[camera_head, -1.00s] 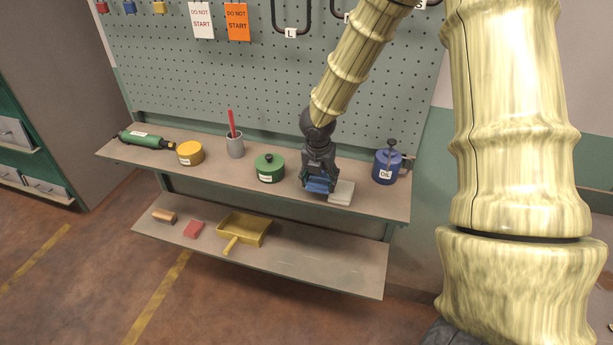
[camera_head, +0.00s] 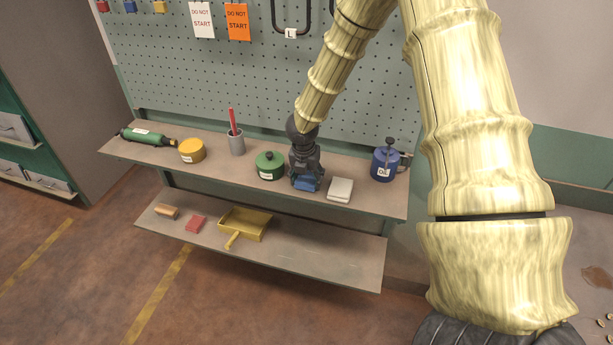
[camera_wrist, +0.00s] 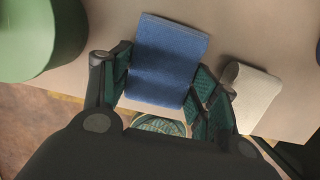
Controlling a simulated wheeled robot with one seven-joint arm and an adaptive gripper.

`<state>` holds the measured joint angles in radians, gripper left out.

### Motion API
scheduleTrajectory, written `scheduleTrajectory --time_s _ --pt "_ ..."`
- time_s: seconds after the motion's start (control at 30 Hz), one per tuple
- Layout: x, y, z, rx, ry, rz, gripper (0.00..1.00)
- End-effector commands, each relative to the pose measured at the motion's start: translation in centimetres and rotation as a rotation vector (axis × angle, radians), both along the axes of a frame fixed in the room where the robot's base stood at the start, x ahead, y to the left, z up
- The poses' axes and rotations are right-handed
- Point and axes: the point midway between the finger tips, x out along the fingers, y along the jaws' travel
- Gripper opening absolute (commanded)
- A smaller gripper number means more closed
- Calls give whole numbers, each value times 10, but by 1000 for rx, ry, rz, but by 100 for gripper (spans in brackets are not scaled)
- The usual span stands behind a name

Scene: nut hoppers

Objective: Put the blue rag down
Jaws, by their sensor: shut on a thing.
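The blue rag (camera_head: 307,183) is a folded block at the front of the upper shelf (camera_head: 240,170), between the green tin and the pale folded cloth. My gripper (camera_head: 306,178) points down and is shut on the blue rag. In the wrist view the blue rag (camera_wrist: 167,62) sits between the two finger pads of my gripper (camera_wrist: 155,88), with the shelf surface (camera_wrist: 110,20) behind it. I cannot tell whether the rag's underside touches the shelf.
A green tin (camera_head: 269,165) stands close left of my gripper, and a pale folded cloth (camera_head: 340,189) lies close right. A blue oil can (camera_head: 384,164) stands farther right. A yellow tin (camera_head: 192,151) and grey cup (camera_head: 236,143) stand left. The lower shelf holds a yellow dustpan (camera_head: 247,222).

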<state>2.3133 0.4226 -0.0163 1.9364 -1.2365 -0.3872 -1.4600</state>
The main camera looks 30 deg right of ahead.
Motion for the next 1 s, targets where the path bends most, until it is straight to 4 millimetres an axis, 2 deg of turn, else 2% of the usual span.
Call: scheduleTrajectory --time_s 0.33,0.37,0.47,0.8,1.0 --pt "0 0 -3 -1 -1 0 22" --pt "0 0 -3 -1 -1 0 62" --pt "0 0 -2 0 -1 0 80" --pt "0 0 -2 1 -1 0 81" --pt "0 1 8 1 -4 0 81"
